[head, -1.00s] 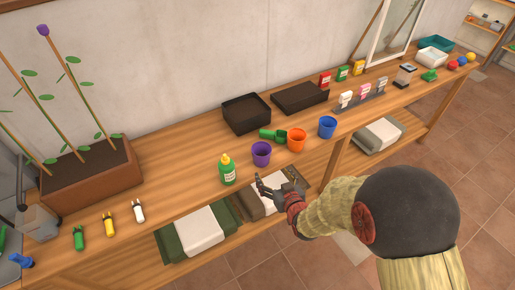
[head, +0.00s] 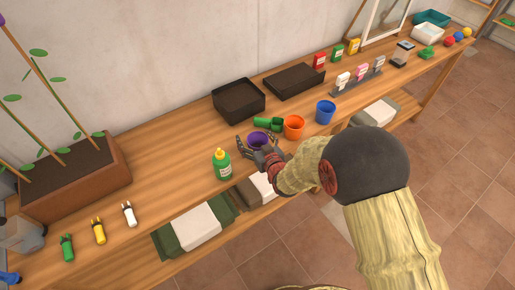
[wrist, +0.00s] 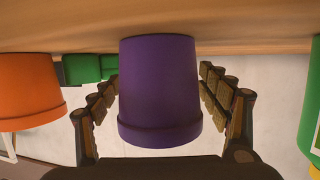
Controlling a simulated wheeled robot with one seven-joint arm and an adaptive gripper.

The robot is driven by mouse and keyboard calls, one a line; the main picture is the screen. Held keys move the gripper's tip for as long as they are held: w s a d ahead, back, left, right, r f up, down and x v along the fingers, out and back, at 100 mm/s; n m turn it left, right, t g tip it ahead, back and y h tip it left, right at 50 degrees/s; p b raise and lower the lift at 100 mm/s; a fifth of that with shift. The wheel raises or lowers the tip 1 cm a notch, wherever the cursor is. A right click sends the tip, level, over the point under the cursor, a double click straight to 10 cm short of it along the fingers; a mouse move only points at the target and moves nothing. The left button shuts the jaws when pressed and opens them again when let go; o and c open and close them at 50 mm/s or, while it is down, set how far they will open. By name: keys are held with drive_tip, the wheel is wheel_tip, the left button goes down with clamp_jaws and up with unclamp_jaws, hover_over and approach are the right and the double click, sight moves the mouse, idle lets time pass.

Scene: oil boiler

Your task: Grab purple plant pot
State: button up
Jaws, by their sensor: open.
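The purple plant pot (head: 258,140) stands upright on the wooden workbench, between the green bottle and the orange pot. My gripper (head: 259,142) is open at the pot, with a finger on each side of it. In the wrist view the purple pot (wrist: 160,90) fills the middle, between the open fingers (wrist: 160,100). That view is upside down, with the bench top along the upper edge. A gap shows between the pot and the fingers on both sides, so they do not appear closed on it.
The green bottle (head: 222,165) is close on the left. A blue pot (head: 326,111) and black trays (head: 239,101) are farther off. Bare bench lies left of the bottle.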

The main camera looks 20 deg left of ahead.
drive_tip(key=shift+w+a+f, duration=0.1)
drive_tip(key=shift+w+a, duration=0.15)
drive_tip(key=shift+w, duration=0.05)
drive_tip(key=shift+c, duration=0.5)
drive_tip(key=c, duration=1.3)
drive_tip(key=shift+c, duration=0.4)
